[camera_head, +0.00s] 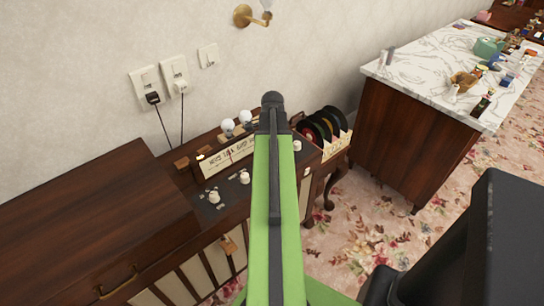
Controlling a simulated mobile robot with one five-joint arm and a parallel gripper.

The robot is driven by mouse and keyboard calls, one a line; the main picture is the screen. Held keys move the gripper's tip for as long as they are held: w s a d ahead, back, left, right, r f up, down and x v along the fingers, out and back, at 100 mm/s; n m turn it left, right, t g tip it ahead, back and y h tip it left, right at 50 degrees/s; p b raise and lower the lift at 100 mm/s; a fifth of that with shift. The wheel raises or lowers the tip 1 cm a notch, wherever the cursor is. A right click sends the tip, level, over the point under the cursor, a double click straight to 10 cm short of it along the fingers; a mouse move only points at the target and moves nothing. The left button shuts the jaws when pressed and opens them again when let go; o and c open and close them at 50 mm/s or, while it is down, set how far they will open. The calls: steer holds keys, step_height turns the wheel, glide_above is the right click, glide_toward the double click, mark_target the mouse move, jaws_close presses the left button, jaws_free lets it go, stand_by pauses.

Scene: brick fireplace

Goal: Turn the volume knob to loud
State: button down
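A dark wooden radio cabinet stands against the wall, with a dark control panel (228,192) on its top. Two white knobs sit on the panel left of my arm, a left knob (213,197) and a middle knob (244,177). A right knob (297,146) shows just right of my arm. I cannot read any labels, so I cannot tell which is the volume knob or how it is set. My green arm with a black end joint reaches up over the cabinet and hides part of the panel. No gripper fingers show.
A cream lettered strip (230,157) and two white round bulbs (228,126) stand behind the panel. A record rack (337,143) is at the right. A marble-topped counter (420,68) with small items stands farther right. Plugs and cords (153,98) hang from wall sockets. Flowered carpet lies between.

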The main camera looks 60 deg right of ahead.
steer(key=shift+w+a, duration=0.1)
steer(key=shift+w, duration=0.05)
steer(key=c, duration=1.1)
jaws_free()
steer(key=shift+r, duration=0.1)
step_height(320, 180, up, 17)
steer(key=p, duration=1.7)
steer(key=shift+r, duration=0.1)
